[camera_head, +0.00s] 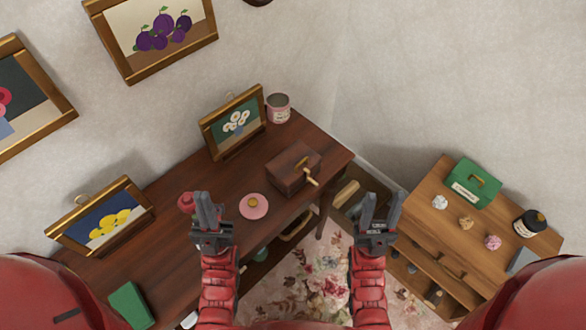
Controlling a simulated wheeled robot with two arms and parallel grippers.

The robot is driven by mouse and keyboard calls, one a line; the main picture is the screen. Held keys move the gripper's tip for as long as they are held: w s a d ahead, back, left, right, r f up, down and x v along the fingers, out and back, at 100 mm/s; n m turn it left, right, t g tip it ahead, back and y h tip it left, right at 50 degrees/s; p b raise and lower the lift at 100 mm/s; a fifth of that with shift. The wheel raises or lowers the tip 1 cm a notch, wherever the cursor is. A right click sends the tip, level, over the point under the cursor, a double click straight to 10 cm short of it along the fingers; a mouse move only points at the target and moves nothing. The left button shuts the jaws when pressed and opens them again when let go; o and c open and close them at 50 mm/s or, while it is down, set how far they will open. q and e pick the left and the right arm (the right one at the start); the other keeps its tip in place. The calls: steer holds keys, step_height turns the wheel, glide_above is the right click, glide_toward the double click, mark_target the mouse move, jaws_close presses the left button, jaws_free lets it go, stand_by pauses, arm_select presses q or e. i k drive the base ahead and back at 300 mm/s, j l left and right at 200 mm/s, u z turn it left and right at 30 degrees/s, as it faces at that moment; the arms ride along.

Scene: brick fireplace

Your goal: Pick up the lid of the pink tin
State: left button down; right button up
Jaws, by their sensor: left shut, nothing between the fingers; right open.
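The pink tin (279,110) stands upright at the far end of the dark wooden table, near the wall, with its grey top showing. A round pink lid (246,212) with a small yellowish knob lies apart from it, flat on the table near the front edge. My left gripper (205,200) is shut and empty, just left of the lid in the picture. My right gripper (381,208) is open and empty, right of the table, over the gap toward the wooden cabinet.
A dark wooden box (292,169) with a handle sits between lid and tin. A framed flower picture (233,121) stands behind. A red object (185,201) is partly hidden by my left gripper. The cabinet (437,220) at right carries a green box (472,184) and a dark jar (529,222).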

mark_target(254, 206)
steer(key=k, duration=1.25)
